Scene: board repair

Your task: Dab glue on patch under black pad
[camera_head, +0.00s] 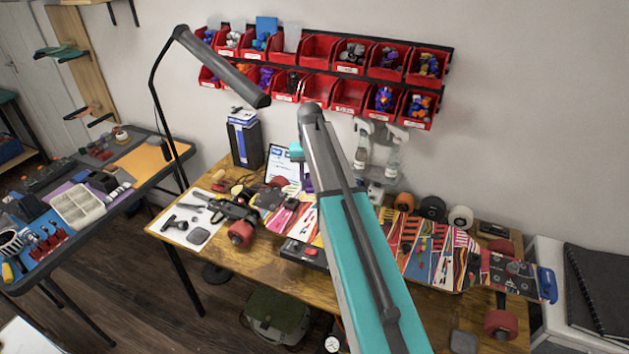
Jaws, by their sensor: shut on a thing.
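A colourful skateboard deck (432,256) lies across the wooden workbench, its middle hidden by my arm. A dark pad with small holes (507,272) is on the deck near its right end; I cannot tell whether a patch lies beneath it. A dark grey square pad (199,236) lies on a white sheet at the bench's left. I cannot make out a glue bottle or a glue patch. My teal and grey arm crosses the centre of the view. My gripper is hidden behind it, so its hold does not show.
A black lamp (222,66) reaches over the bench (262,262) from the left. Red bins (318,48) hang on the wall.

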